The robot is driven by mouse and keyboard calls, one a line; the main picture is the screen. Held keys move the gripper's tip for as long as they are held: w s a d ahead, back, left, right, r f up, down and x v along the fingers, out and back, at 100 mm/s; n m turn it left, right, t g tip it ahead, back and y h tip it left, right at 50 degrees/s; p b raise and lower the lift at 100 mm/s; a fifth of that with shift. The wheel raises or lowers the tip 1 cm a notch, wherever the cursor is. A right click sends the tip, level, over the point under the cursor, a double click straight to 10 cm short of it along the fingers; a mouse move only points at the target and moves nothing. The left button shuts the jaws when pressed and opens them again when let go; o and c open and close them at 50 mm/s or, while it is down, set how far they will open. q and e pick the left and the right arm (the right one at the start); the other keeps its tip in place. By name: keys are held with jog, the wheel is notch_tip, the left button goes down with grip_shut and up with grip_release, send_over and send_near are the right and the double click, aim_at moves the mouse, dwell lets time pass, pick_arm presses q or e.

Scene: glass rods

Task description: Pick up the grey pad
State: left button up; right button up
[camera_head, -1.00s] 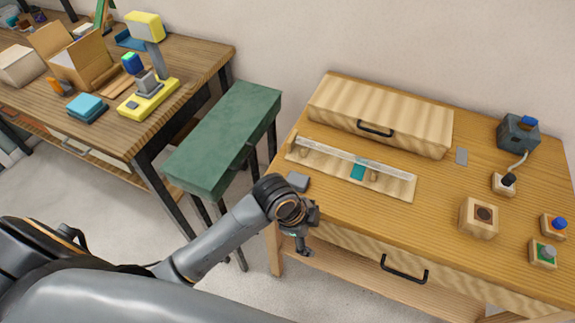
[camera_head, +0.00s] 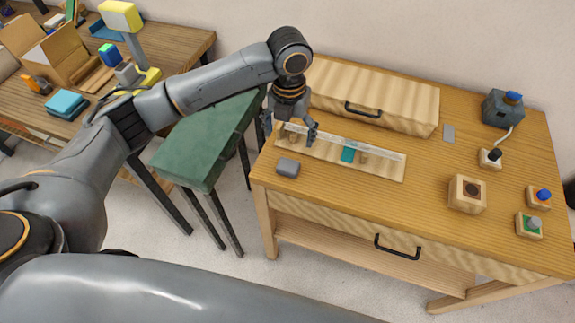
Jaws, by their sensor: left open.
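A small grey pad (camera_head: 287,167), a rounded block, lies on the wooden table near its front left corner. My left gripper (camera_head: 289,129) points down with its fingers spread and nothing between them. In the picture it is just above the pad, over the left end of a pale wooden board (camera_head: 385,169). The pad is fully visible and apart from the fingers. My right gripper is not in view.
A clear glass rod (camera_head: 365,146) lies along the board, with a teal piece (camera_head: 348,154) at its middle. A wooden box (camera_head: 410,104) stands behind. The table's front middle is clear.

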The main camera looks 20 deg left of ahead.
pick_arm(q)
jog(key=p, duration=0.2)
send_over(288, 165)
notch_tip(288, 165, down, 8)
jog(key=shift+s+d+f, duration=0.1)
jog(key=shift+s+d, duration=0.05)
notch_tip(288, 165, down, 5)
jog(key=shift+r+p, duration=0.1)
jog(key=shift+p, duration=0.7)
jog(key=shift+w+f, duration=0.2)
jog(key=shift+f, duration=0.1)
jog(key=c, duration=1)
